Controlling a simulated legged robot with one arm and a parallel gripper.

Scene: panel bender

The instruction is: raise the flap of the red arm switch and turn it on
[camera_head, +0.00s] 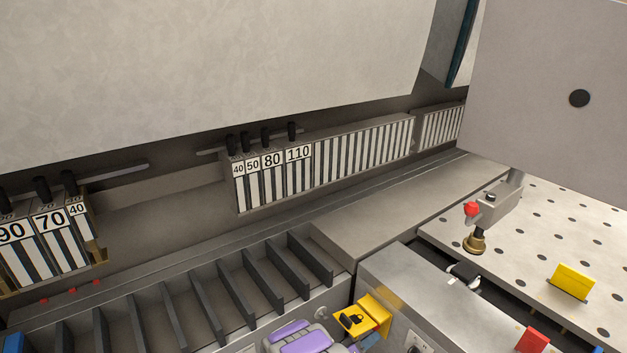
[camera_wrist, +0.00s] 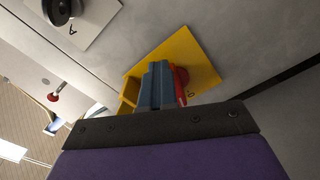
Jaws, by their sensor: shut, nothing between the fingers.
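The yellow switch housing (camera_head: 378,309) is at the bottom centre of the head view, on the side of the grey metal cabinet. Its flap (camera_head: 352,321), marked with a black padlock, stands out from the housing. In the wrist view the yellow plate (camera_wrist: 193,55) lies beyond my fingers, with a yellow part sticking out at left. The red arm switch (camera_wrist: 181,78) shows partly, just right of my fingertips; the rest is hidden behind them. My gripper (camera_wrist: 156,82) is shut and empty, its blue-grey fingers close to the switch. I cannot tell whether they touch it.
A black knob (camera_wrist: 60,8) on a white plate sits left of the housing in the wrist view. Dark dividers (camera_head: 235,278) line the left. A perforated table (camera_head: 560,235) with a red-knobbed fixture (camera_head: 472,209) and a yellow block (camera_head: 573,281) lies right.

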